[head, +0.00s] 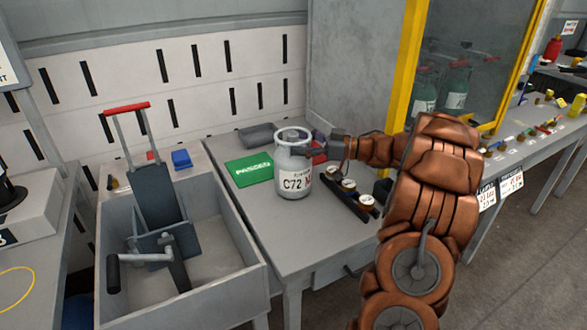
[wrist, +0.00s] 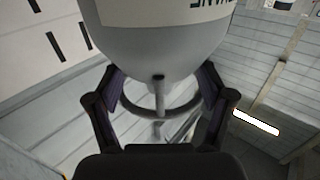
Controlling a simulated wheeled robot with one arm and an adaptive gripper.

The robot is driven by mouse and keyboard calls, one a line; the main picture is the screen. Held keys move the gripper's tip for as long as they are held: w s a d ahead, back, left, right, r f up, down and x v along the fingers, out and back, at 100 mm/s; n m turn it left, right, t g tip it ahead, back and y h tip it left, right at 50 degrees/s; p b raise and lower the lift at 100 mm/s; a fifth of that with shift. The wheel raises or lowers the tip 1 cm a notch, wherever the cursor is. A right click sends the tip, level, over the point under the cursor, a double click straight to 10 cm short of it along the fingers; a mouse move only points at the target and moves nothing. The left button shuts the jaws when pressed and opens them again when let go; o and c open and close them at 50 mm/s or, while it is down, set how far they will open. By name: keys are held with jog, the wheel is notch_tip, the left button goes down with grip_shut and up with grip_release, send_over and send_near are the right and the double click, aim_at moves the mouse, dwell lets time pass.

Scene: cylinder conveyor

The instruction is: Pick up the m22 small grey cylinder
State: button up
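A small grey cylinder (head: 293,165) with a white label reading "C72" stands upright on the grey table; I see no m22 marking on it. My gripper (head: 312,146) reaches in from the right at the cylinder's top. In the wrist view the cylinder (wrist: 160,50) appears upside down, its ring-shaped collar lying between the two fingers of my gripper (wrist: 160,88). The fingers are spread wide, one on each side of the collar. Whether the fingertips touch the ring is hard to tell.
A green "PASSED" card (head: 249,169) lies left of the cylinder, and a dark rack with round caps (head: 348,185) lies right of it. A grey bin (head: 110,270) with a red-handled trolley stands left. A yellow-framed cabinet (head: 403,75) stands behind my arm.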

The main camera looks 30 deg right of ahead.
jog(key=c, duration=1.3)
